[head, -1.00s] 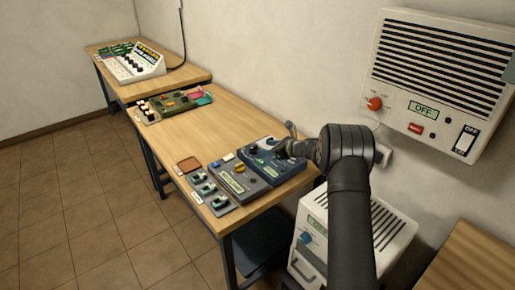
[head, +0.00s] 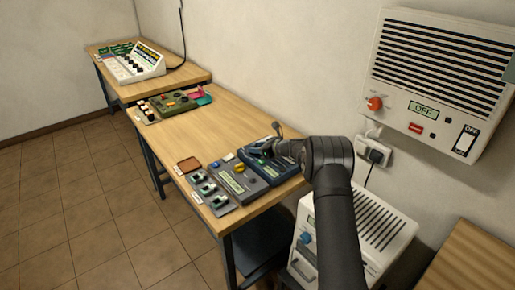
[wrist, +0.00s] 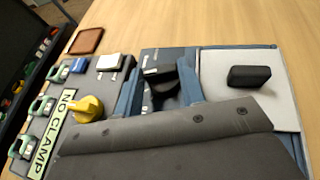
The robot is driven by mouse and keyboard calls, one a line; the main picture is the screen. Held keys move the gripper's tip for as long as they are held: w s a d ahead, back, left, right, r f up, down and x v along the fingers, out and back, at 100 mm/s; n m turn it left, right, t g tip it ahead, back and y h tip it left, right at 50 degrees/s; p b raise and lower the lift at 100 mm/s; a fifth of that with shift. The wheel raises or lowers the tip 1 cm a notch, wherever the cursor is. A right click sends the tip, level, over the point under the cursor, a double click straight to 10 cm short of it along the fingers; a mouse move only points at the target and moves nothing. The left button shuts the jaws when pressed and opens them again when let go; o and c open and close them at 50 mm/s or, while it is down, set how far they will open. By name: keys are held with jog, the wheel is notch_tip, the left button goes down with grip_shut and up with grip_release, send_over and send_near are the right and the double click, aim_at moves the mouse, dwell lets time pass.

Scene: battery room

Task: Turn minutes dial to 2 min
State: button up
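The blue device (head: 288,163) sits on the wooden table at its near right corner. In the wrist view its pale panel (wrist: 225,62) shows at the right, with a black block-shaped part (wrist: 250,76) on it. A dark round knob (wrist: 165,93), which may be the minutes dial, shows between my fingers. Its markings and setting are hidden. My gripper (wrist: 160,68) has its two blue-grey fingers apart, one on each side of the knob. I cannot see contact. In the head view my gripper (head: 262,148) is low over the left part of the device.
A switch panel (head: 208,192) and brown pad (head: 188,165) lie beyond. A white heater-like unit (head: 350,240) stands beside the table. The table middle is clear.

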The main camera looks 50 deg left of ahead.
jog(key=shift+s+r+m+t, duration=0.1)
jog(key=shift+s+m+t, duration=0.15)
jog(key=shift+m+t, duration=0.65)
jog(key=shift+m+t+y, duration=0.3)
jog(key=shift+m+t, duration=0.3)
jog(key=shift+t, duration=0.2)
jog(key=o, duration=1)
jog(key=shift+d, duration=0.1)
jog(key=v, duration=1.7)
